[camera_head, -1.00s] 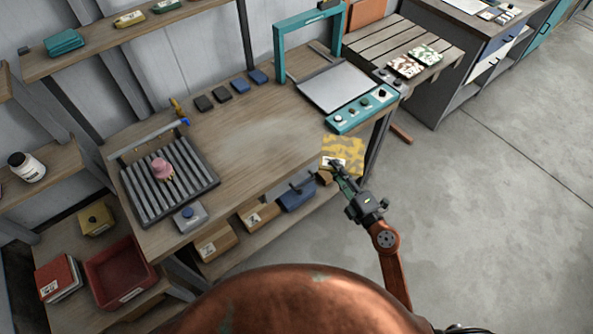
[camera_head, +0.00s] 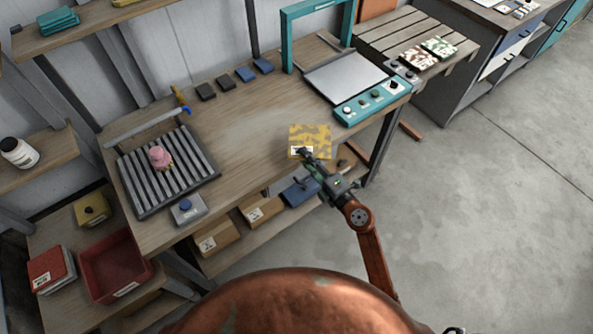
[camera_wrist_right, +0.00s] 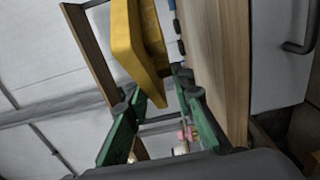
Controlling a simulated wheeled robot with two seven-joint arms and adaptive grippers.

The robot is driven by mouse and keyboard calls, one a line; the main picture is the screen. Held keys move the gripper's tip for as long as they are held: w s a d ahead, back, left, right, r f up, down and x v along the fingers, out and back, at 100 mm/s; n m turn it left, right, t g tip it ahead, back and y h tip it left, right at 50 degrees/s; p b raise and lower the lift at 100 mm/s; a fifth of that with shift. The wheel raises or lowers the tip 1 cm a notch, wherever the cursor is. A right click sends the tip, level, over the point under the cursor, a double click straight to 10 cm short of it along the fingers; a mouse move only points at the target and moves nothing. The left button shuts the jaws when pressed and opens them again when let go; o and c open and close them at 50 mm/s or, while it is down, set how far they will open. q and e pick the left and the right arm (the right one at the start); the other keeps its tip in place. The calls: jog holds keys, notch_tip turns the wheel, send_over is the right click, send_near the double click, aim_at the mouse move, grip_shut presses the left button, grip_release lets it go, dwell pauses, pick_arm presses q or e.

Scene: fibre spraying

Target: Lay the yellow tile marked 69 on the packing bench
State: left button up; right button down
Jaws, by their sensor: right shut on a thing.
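The yellow patterned tile (camera_head: 312,134) with a white label is held by my right gripper (camera_head: 303,156) at the front right edge of the packing bench (camera_head: 245,140). The label's number is too small to read. In the right wrist view, the yellow tile (camera_wrist_right: 138,45) is at the green fingertips of the right gripper (camera_wrist_right: 160,100), beside the wooden bench top (camera_wrist_right: 217,60). I cannot tell whether the tile touches the bench. My left gripper is not in view.
A teal-framed machine (camera_head: 372,104) stands at the bench's right. A ribbed rack (camera_head: 185,180) with a pink object (camera_head: 160,157) and a grey button box (camera_head: 188,209) are at the left. Dark and blue blocks (camera_head: 245,74) line the back. The bench's middle is clear.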

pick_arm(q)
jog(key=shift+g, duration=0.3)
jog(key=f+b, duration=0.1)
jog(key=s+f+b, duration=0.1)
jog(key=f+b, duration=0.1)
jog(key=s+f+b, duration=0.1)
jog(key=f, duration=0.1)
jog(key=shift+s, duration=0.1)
pick_arm(e)
jog(key=a+f, duration=0.3)
jog(key=f, duration=0.3)
jog(key=shift+s+f, duration=0.15)
jog(key=shift+f, duration=0.15)
jog(key=shift+f+b, duration=0.1)
jog(key=shift+b, duration=0.2)
jog(key=c, duration=2.1)
grip_release()
jog(key=shift+f, duration=0.15)
jog(key=o, duration=0.4)
